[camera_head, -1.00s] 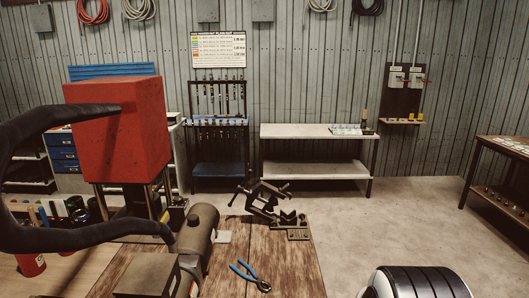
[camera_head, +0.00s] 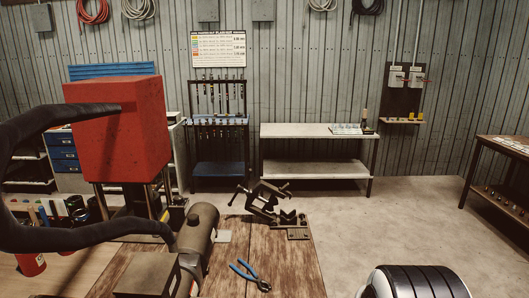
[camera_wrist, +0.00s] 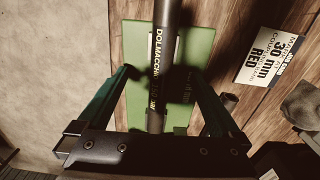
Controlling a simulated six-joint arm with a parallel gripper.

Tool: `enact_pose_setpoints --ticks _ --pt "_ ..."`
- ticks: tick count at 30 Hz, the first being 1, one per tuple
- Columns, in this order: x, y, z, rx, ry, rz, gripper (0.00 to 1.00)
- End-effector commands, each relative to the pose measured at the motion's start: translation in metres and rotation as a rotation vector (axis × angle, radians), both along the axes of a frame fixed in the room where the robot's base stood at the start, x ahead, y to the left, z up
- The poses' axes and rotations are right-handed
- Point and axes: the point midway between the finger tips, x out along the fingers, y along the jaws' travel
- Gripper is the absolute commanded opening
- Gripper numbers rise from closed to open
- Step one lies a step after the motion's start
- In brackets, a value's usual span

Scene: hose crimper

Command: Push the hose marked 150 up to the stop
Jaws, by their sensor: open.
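A dark hose (camera_wrist: 157,75) runs down the middle of the wrist view, with yellowish lettering along it. The print starts "DOLMACC"; the number after it is too small to read surely. The hose lies over a green plate (camera_wrist: 198,45) on the wooden surface. My gripper (camera_wrist: 158,72) is open, with one finger on each side of the hose and gaps to both. The hose's lower part is hidden behind the gripper body, and its upper end runs out of the picture. I cannot make out a stop. Neither hose nor gripper can be made out in the head view.
A white label reading "30 mm RED" (camera_wrist: 271,53) lies right of the green plate. A red box (camera_head: 118,130) with thick black hoses stands left.

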Motion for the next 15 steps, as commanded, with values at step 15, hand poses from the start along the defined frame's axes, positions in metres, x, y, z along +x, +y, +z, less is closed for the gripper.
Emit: enact_pose_setpoints --ticks 15 --pt "0.001 0.0 0.032 -0.001 -0.003 0.0 1.0"
